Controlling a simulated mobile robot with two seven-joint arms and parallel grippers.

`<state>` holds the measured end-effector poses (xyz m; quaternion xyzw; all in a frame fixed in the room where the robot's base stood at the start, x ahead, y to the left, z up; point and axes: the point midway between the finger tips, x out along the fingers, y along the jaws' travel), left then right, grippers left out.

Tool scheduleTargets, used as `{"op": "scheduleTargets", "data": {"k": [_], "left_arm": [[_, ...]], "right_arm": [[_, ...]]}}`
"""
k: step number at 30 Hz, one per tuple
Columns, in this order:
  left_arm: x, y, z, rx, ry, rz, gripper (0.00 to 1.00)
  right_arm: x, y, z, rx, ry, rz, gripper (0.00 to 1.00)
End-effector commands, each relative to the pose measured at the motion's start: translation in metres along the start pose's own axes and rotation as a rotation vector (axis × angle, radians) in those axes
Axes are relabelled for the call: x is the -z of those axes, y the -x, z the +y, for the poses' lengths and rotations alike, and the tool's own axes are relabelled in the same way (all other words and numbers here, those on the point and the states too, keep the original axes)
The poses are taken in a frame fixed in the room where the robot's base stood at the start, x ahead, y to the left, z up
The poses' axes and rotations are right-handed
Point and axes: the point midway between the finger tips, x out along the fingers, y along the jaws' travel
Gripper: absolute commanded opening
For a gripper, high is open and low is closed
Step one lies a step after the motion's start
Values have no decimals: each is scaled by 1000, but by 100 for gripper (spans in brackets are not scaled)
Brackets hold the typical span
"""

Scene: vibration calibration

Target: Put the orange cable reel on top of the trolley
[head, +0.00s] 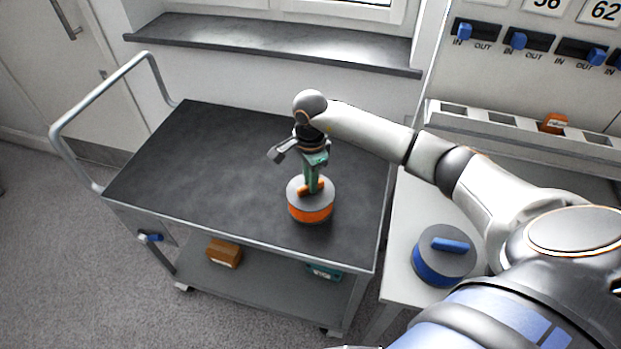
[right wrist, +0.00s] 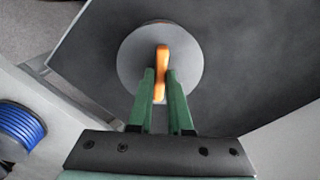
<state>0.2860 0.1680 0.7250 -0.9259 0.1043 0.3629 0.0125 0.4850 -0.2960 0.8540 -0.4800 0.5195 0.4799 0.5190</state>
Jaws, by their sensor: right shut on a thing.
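The orange cable reel (head: 310,211) has a grey top disc and an orange handle. In the head view it is over the right part of the dark top of the trolley (head: 190,165), near the front edge. It looks upright; whether it touches the top I cannot tell for sure. My right gripper (head: 312,188) comes down from above, its green fingers shut on the reel's handle. In the right wrist view the reel's grey disc (right wrist: 135,70) fills the middle, with the handle between the fingertips (right wrist: 160,85). My left gripper is not in view.
A blue cable reel (head: 445,262) stands on the light bench right of the trolley. The lower shelf holds a brown box (head: 224,253) and a teal item (head: 325,271). A tubular handle rises at the trolley's left end. The top's left part is clear. A windowsill (head: 270,40) lies behind.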

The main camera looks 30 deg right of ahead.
Motion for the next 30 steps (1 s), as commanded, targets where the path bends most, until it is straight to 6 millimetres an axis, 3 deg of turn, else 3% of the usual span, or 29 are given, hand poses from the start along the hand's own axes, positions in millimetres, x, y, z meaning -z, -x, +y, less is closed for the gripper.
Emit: {"op": "scheduleTargets", "data": {"k": [8, 9, 17, 25, 30], "left_arm": [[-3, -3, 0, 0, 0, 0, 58], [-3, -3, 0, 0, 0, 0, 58], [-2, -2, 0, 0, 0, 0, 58], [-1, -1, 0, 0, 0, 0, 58], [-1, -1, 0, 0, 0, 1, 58]], "right_arm": [[0, -2, -1, 3, 0, -1, 0], [0, -4, 0, 0, 0, 0, 18], [0, -3, 0, 0, 0, 0, 47], [0, -1, 0, 0, 0, 0, 47], [0, 15, -1, 4, 2, 1, 47]]}}
